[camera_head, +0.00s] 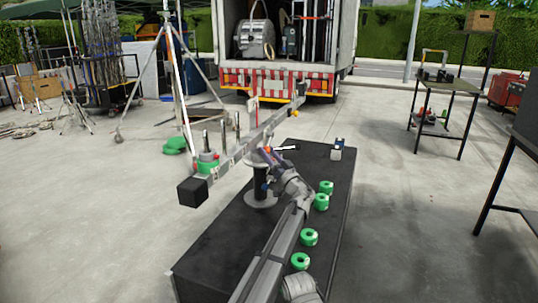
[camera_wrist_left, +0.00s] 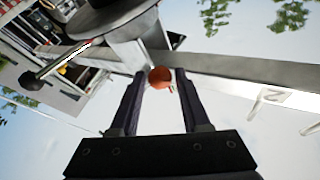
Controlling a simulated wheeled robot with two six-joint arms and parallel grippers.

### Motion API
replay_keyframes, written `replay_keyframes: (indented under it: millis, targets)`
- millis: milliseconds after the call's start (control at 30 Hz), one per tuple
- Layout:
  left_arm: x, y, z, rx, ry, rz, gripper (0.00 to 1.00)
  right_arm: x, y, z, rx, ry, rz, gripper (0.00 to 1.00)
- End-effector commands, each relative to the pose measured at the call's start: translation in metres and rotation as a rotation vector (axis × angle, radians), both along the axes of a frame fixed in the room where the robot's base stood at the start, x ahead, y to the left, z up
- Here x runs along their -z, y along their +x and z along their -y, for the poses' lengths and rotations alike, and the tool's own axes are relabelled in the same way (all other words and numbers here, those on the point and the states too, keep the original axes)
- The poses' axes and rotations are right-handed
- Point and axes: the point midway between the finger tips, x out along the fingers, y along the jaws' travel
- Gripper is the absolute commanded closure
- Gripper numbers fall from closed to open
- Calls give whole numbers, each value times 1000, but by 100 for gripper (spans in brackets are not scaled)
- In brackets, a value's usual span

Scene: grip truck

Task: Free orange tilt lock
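The orange tilt lock knob (camera_wrist_left: 161,77) shows in the left wrist view between the tips of my left gripper (camera_wrist_left: 161,84), with a small gap on each side. The gripper is open. In the head view my left gripper (camera_head: 266,160) is at the pivot, under the long grey beam (camera_head: 235,146). The beam slopes up to the right and has a black block (camera_head: 193,191) on its near left end. A black post on a round base (camera_head: 262,199) stands below the pivot. My right gripper is not in view.
Several green rings (camera_head: 309,237) lie along the right side of the black platform (camera_head: 222,262). A lever with a black knob (camera_wrist_left: 30,80) sticks out left of the fingers. A tripod stand (camera_head: 181,80) is behind the beam. An open truck (camera_head: 282,75) stands at the back.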

Motion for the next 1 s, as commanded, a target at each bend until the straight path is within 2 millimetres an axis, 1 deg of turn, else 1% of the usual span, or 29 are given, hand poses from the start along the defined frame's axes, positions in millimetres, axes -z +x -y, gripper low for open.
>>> replay_keyframes:
  millis: [267, 467, 667, 1000]
  targets:
    - [0, 0, 0, 0, -1, -2, 52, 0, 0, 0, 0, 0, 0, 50]
    - [-8, 0, 0, 1, -3, -2, 52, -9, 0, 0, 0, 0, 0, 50]
    - [-29, 0, 0, 0, -1, -2, 52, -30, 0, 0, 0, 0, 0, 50]
    - [-83, 2, -2, -4, 2, 0, 52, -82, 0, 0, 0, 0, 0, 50]
